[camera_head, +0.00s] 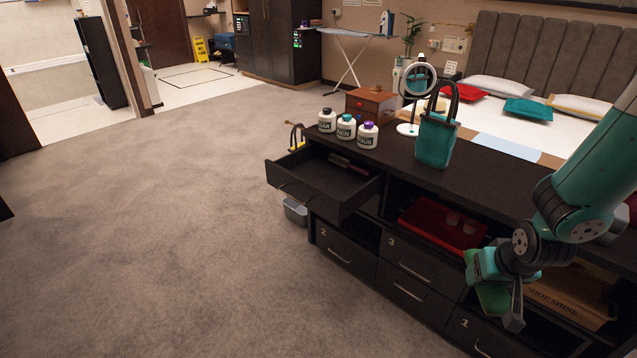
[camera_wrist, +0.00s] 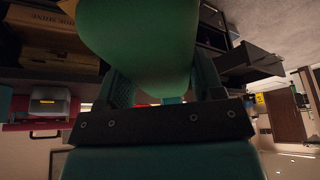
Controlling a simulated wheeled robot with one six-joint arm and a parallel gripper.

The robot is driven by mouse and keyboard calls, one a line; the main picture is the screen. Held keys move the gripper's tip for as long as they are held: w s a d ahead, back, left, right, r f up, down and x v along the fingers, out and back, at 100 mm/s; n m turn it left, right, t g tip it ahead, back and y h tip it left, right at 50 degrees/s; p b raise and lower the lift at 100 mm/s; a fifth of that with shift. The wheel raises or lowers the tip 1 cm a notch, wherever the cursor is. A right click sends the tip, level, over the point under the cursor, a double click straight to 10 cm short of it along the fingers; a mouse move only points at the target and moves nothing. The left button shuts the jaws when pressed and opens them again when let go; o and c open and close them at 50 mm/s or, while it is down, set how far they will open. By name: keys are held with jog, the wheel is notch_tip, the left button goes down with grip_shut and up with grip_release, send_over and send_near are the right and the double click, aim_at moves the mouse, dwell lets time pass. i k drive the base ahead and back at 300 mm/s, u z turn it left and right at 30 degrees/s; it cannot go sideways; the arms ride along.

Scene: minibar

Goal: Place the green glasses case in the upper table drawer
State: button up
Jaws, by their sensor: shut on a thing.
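The green glasses case (camera_head: 492,298) is held in my gripper (camera_head: 497,300), low in front of the right part of the dark cabinet in the head view. In the wrist view the green case (camera_wrist: 140,45) fills the top middle, between the two fingers of my gripper (camera_wrist: 160,85). The upper table drawer (camera_head: 318,187) is pulled out at the cabinet's left end, well to the left of my gripper. Some small dark items (camera_head: 350,164) lie at its back. The open drawer also shows in the wrist view (camera_wrist: 250,62), at upper right.
Several bottles (camera_head: 346,127), a wooden box (camera_head: 370,105), a round mirror (camera_head: 417,80) and a teal bag (camera_head: 436,140) stand on the cabinet top. A red tray (camera_head: 440,226) and a shoe-shine box (camera_head: 568,297) sit in open shelves. The carpet (camera_head: 180,230) to the left is clear.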

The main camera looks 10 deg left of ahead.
aim_at(330, 179)
jog(key=u, duration=0.75)
jog(key=i, duration=0.65)
jog(key=u, duration=0.95)
jog(key=i, duration=1.65)
jog(key=z, duration=1.25)
jog(key=i, duration=0.5)
jog(key=z, duration=0.55)
